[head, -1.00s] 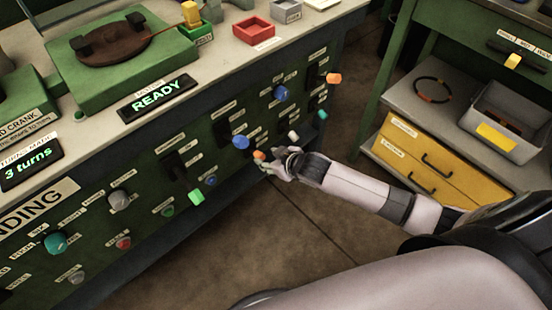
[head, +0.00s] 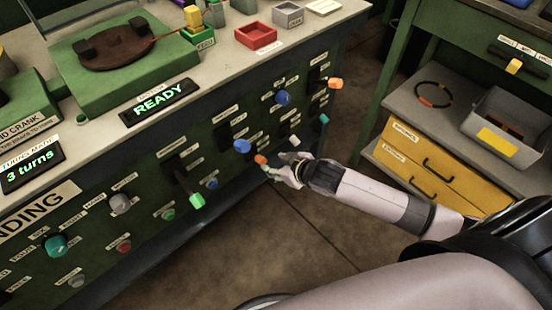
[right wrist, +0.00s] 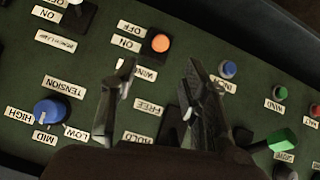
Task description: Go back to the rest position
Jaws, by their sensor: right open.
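My right gripper (head: 272,173) is in front of the lower part of the green control panel (head: 150,195) in the head view. In the right wrist view its two fingers (right wrist: 160,78) are spread apart with nothing between them. Beyond the fingertips is a switch with an orange tip (right wrist: 160,43), marked ON and OFF; its orange tip also shows in the head view (head: 260,160). I cannot tell for sure whether a finger touches the panel. My left gripper is not visible.
A blue TENSION knob (right wrist: 47,112) and a green-tipped lever (right wrist: 283,141) stick out of the panel. The display (head: 158,101) reads READY. A red tray (head: 255,36) sits on the bench top. A shelf with yellow drawers (head: 435,165) stands at right, with open floor (head: 290,235) between.

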